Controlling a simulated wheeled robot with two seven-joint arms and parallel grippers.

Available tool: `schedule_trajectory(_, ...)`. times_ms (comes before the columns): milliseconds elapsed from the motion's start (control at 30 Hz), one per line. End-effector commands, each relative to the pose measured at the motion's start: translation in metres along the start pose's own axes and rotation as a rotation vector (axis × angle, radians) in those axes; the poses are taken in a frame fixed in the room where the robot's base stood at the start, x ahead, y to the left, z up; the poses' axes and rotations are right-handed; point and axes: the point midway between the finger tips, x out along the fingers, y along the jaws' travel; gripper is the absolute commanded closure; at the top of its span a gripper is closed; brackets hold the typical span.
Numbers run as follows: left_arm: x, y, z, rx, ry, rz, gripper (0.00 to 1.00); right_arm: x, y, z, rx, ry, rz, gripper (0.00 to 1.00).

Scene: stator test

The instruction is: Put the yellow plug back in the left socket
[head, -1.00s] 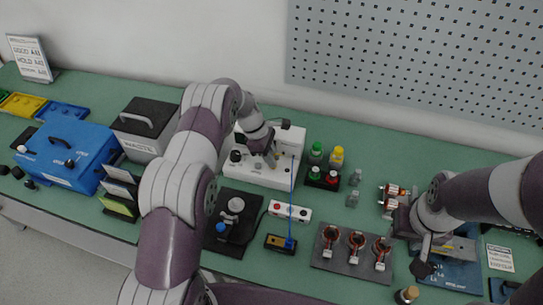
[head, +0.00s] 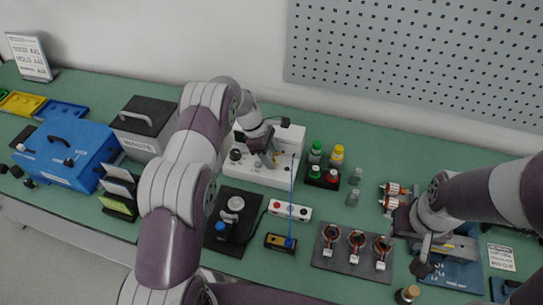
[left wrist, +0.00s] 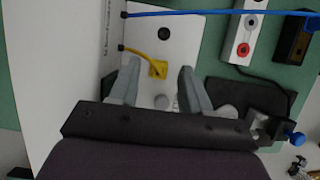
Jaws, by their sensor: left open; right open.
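The yellow plug (left wrist: 158,69) is on the white face of the test unit (left wrist: 185,45), with a yellow lead curving to the unit's edge. I cannot tell whether it is seated in a socket or lying on the face. A black round socket (left wrist: 163,33) is uncovered above it in the left wrist view, and a grey round part (left wrist: 162,102) is below it. My left gripper (left wrist: 158,80) is open, its fingers either side of the plug and apart from it. In the head view my left gripper (head: 270,158) partly hides the white test unit (head: 250,178). My right gripper (head: 424,256) is open at the right.
A blue lead (head: 293,190) runs from the unit to a black meter (head: 280,242). A white button box (head: 290,210) stands in front. Bottles in a rack (head: 323,178), a stator board (head: 340,257) and a blue tray (head: 455,272) lie to the right.

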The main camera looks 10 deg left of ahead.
Motion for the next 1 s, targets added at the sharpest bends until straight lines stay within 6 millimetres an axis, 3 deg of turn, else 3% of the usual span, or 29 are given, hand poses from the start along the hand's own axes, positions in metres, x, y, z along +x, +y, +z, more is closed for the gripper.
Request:
schedule_trajectory(133,-0.023,0.001,-0.002,0.0,0.001,0.005,0.52,0.009,0.0,0.001,0.0,0.0,0.0,0.57)
schedule_trajectory(233,-0.052,0.001,-0.001,0.0,0.001,0.005,0.52,0.01,0.0,0.001,0.0,-0.001,0.0,0.57)
schedule_trajectory(300,-0.085,0.0,0.005,-0.002,0.0,0.0,0.52,-0.027,0.0,-0.003,0.0,-0.001,0.0,0.57)
schedule_trajectory(433,-0.111,-0.001,0.004,-0.002,0.0,0.0,0.52,-0.054,0.0,-0.007,0.0,0.001,0.0,0.57)
schedule_trajectory(600,-0.123,-0.001,0.002,-0.001,0.0,-0.001,0.52,-0.069,0.0,-0.008,0.0,0.0,0.0,0.57)
schedule_trajectory(1000,-0.122,0.0,0.0,0.0,0.0,0.0,0.52,-0.068,0.0,-0.008,0.0,0.0,0.0,0.57)
